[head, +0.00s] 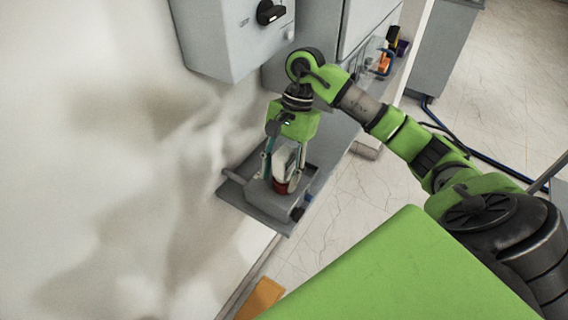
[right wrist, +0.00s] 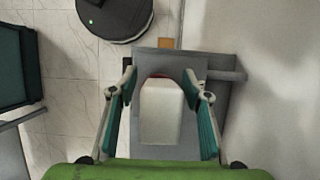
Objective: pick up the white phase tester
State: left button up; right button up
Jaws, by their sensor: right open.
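The white phase tester (head: 286,160) stands on a grey box on a small wall shelf in the head view, with a red part at its lower end. In the right wrist view the white phase tester (right wrist: 162,112) fills the middle, with a little red showing at its far edge. My right gripper (head: 282,178) is open, with its fingers reaching down on either side of the tester. In the right wrist view the right gripper (right wrist: 163,112) shows a gap between each finger and the tester. My left gripper is not in view.
The grey shelf (head: 232,193) juts from the white wall, with a grey bar at its left. A grey cabinet with a black knob (head: 270,12) hangs above. Orange and dark items (head: 385,62) sit on a ledge behind my right arm.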

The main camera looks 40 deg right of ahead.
grip_shut()
jog(key=shift+r, duration=0.1)
